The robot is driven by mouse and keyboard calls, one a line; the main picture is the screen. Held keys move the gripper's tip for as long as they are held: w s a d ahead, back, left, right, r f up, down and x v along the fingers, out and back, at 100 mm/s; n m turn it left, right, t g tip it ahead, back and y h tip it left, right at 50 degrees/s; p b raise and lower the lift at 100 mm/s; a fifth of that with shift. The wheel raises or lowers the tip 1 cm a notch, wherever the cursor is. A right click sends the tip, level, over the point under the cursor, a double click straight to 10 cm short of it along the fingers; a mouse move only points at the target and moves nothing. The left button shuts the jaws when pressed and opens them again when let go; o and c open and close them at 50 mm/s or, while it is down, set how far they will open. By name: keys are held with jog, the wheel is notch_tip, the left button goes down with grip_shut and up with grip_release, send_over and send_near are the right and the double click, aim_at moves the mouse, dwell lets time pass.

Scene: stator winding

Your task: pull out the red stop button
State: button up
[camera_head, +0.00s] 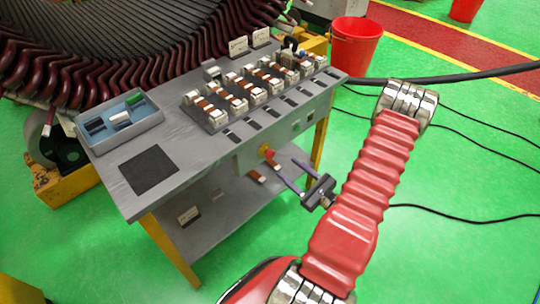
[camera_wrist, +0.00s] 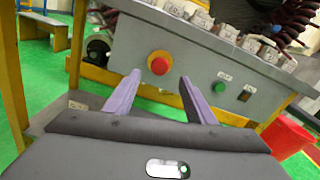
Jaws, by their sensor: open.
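The red stop button (camera_wrist: 159,66) sits on a yellow surround on the grey front panel of the bench, in the upper middle of the wrist view. In the head view the red stop button (camera_head: 267,152) shows small on the bench's front edge. My gripper (camera_wrist: 158,78) has two purple fingers spread apart, with nothing between them. In the wrist view the button appears between the fingertips, beyond them and apart from them. In the head view my gripper (camera_head: 272,176) is in front of the panel, just below and right of the button.
A green button (camera_wrist: 219,87) and a dark switch (camera_wrist: 245,93) are right of the stop button. The grey bench (camera_head: 185,145) carries several connector blocks and a blue tray (camera_head: 120,118). A lower shelf (camera_head: 215,215) lies underneath. A red bucket (camera_head: 355,45) stands behind.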

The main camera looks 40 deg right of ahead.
aim_at(272, 156)
jog(key=shift+w+a, duration=0.15)
jog(key=shift+w, duration=5.1)
grip_shut()
